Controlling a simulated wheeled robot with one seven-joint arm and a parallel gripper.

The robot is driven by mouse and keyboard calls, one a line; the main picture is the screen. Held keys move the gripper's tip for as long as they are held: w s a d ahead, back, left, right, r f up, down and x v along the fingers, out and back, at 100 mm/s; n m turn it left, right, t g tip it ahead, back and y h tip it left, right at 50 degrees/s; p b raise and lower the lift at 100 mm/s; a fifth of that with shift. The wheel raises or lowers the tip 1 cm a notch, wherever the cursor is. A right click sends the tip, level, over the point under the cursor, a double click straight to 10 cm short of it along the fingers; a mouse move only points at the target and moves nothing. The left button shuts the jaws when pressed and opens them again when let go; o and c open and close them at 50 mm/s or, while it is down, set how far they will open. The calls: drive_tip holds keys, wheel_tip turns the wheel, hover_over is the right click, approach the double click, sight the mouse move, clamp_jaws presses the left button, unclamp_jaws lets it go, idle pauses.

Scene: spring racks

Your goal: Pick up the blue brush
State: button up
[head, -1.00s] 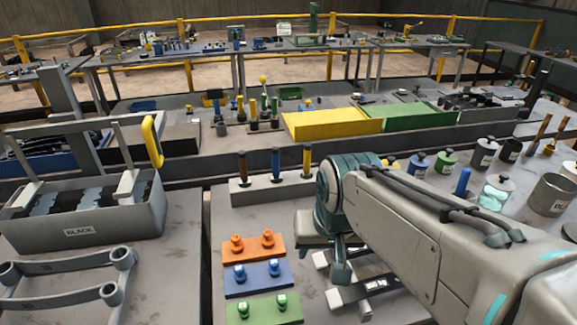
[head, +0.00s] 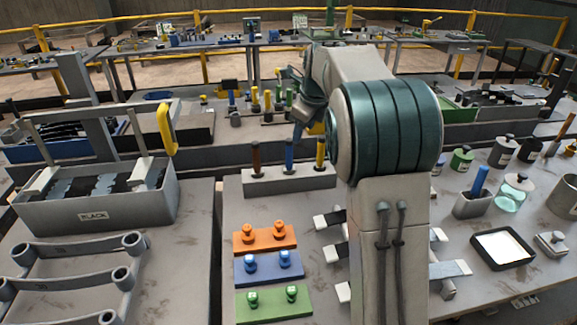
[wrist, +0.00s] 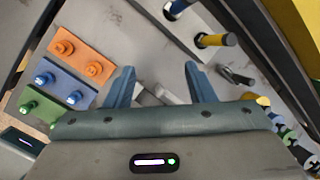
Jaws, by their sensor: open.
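A blue upright handle (head: 290,155), possibly the blue brush, stands in a grey block (head: 262,180) between a brown handle (head: 256,158) and a yellow handle (head: 320,152). Its bristles are not visible. Another blue handle (head: 479,181) stands in a small grey cup at the right; I cannot tell which is the brush. My gripper (head: 298,134) is above and behind the block, partly hidden by my arm. In the wrist view my gripper (wrist: 160,73) is open and empty. A blue handle (wrist: 176,8) and a yellow one (wrist: 215,40) lie beyond the fingertips, apart from them.
Orange (head: 265,237), blue (head: 268,267) and green (head: 272,302) plates with knobs lie in front of the block. A grey bin (head: 93,212) marked BLACK stands left. A black-rimmed tray (head: 503,249) and jars stand right. Metal bars lie partly behind my arm.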

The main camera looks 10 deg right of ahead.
sight(291, 142)
drive_tip(key=w+f+m, duration=0.2)
drive_tip(key=w+f, duration=0.2)
drive_tip(key=w+a+f+m, duration=0.1)
drive_tip(key=w+f+m, duration=0.2)
drive_tip(key=w+f, duration=0.1)
drive_tip(key=w+f+m, duration=0.2)
drive_tip(key=w+f, duration=0.2)
drive_tip(key=shift+w+a+p, duration=0.2)
drive_tip(key=shift+p, duration=0.2)
drive_tip(key=shift+p+x, duration=0.85)
drive_tip(key=shift+x, duration=1.7)
drive_tip(key=shift+w+r, duration=0.1)
drive_tip(key=shift+w, duration=0.1)
clamp_jaws()
